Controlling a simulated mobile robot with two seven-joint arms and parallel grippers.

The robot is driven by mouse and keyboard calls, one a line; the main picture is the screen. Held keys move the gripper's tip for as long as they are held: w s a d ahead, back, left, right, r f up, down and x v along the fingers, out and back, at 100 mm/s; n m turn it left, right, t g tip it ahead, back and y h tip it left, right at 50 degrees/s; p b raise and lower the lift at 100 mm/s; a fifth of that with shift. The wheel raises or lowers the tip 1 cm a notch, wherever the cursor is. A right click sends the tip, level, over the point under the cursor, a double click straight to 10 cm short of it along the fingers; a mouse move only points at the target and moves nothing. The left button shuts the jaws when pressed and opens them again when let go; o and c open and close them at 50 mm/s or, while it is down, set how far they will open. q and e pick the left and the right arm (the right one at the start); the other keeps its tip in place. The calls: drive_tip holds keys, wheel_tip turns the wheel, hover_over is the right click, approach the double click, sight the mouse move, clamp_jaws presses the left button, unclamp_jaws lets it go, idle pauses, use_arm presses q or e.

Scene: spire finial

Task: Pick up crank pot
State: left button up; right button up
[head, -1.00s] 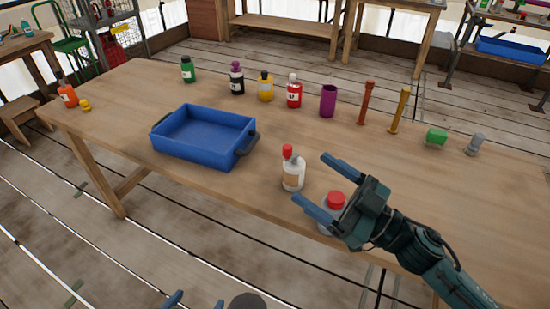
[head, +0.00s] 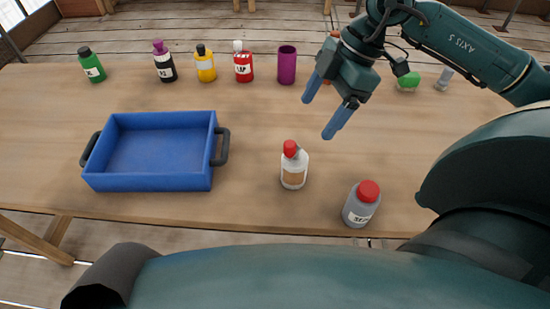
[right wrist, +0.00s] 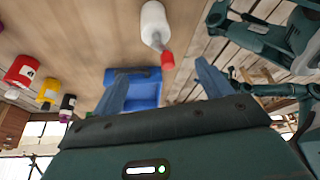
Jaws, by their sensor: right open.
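A white bottle (head: 293,174) with a brown label and a slanted red-tipped top stands upright near the table's front edge. It looks like the crank pot, but I cannot read its label. In the right wrist view the white bottle (right wrist: 154,22) shows its grey neck bent towards a red tip. My right gripper (head: 318,117) is open and empty, beyond the white bottle and a little to its right, apart from it. Its blue fingers also show in the right wrist view (right wrist: 160,82). My left gripper is out of view.
A blue tray (head: 101,184) stands left, empty. A grey red-capped bottle (head: 360,208) stands front right. Green (head: 92,68), black (head: 165,68), yellow (head: 205,67) and red (head: 243,68) bottles and a purple cup (head: 287,66) line the back. The middle is mostly clear.

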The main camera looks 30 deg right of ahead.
hover_over(296, 157)
drive_tip(key=d, duration=0.2)
drive_tip(key=f, duration=0.7)
drive_tip(key=shift+a+f, duration=0.1)
drive_tip(key=shift+a, duration=0.1)
drive_tip(key=shift+d+x, duration=0.2)
drive_tip(key=shift+x, duration=1.1)
drive_tip(key=shift+d+x, duration=0.25)
drive_tip(key=shift+x, duration=1.1)
drive_tip(key=shift+w+f, duration=0.1)
drive_tip(key=shift+w, duration=0.05)
drive_tip(key=c, duration=1.4)
drive_tip(key=shift+c, duration=0.2)
